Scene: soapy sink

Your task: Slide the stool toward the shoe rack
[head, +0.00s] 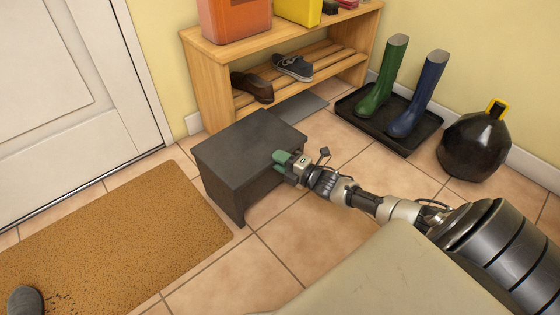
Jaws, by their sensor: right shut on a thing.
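A dark grey stool (245,147) stands on the tiled floor, close in front of the wooden shoe rack (213,88). My right gripper (282,160) is at the stool's right side and is shut on its top edge. Green fingertip pads show against the stool; the far finger's contact is partly hidden. The rack holds a brown shoe (253,87) and a dark sneaker (293,67) on its lower shelf. My left gripper is not in view.
A brown doormat (120,250) lies left of the stool, before a white door (60,90). Green and blue boots (384,80) stand in a black tray (420,136) at right, with a dark round bag (474,147) beside it. A grey mat (298,108) lies by the rack.

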